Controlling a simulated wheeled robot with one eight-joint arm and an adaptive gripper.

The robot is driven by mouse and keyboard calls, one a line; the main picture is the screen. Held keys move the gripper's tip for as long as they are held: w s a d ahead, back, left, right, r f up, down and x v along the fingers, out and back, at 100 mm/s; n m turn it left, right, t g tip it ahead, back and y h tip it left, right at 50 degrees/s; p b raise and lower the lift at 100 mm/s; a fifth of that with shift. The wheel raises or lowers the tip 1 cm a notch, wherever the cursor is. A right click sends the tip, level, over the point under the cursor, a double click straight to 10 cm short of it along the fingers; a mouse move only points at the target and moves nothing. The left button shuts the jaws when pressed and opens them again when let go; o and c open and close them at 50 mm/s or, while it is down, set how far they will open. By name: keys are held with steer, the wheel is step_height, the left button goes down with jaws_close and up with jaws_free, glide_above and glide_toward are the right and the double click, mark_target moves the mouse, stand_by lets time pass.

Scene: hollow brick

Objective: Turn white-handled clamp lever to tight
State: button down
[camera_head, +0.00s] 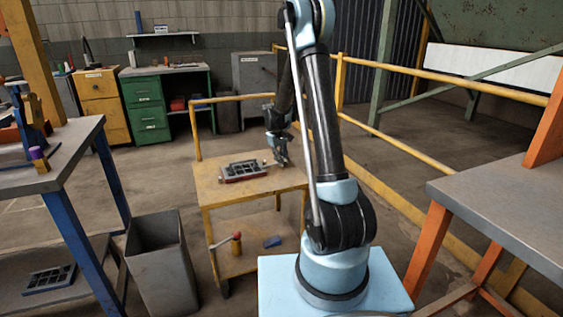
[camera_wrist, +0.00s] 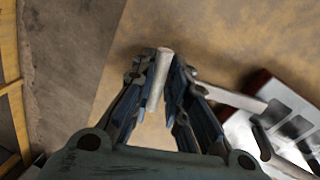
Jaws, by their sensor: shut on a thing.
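The brick mold (camera_head: 244,170) is a dark grid frame with red sides, lying on top of the yellow cart (camera_head: 205,187). In the wrist view part of the mold (camera_wrist: 283,112) shows at the right. My gripper (camera_head: 282,157) is low over the cart top, just right of the mold. In the wrist view my gripper (camera_wrist: 165,66) is shut on a pale, rod-like handle, the white clamp lever handle (camera_wrist: 161,70), which stands between the fingers. The lever's pivot is hidden, so I cannot tell how far it is turned.
A second pale bar (camera_wrist: 225,97) runs from beside my fingers toward the mold. A red-knobbed lever (camera_head: 237,238) and a blue block (camera_head: 272,241) are on the cart's lower shelf. A grey bin (camera_head: 157,262) stands left of the cart. Grey workbenches flank both sides; a yellow rail (camera_head: 395,145) runs behind.

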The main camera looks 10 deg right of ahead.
steer(key=shift+w+a+r+m, duration=0.1)
steer(key=shift+w+m, duration=0.05)
steer(key=shift+m, duration=0.5)
steer(key=shift+w+m, duration=0.15)
steer(key=shift+m, duration=0.5)
steer(key=c, duration=1.5)
jaws_free()
steer(key=shift+c, duration=0.2)
steer(key=shift+s, duration=0.1)
step_height(320, 180, up, 12)
steer(key=a, duration=0.2)
steer(key=shift+s+f, duration=0.2)
steer(key=shift+s, duration=0.05)
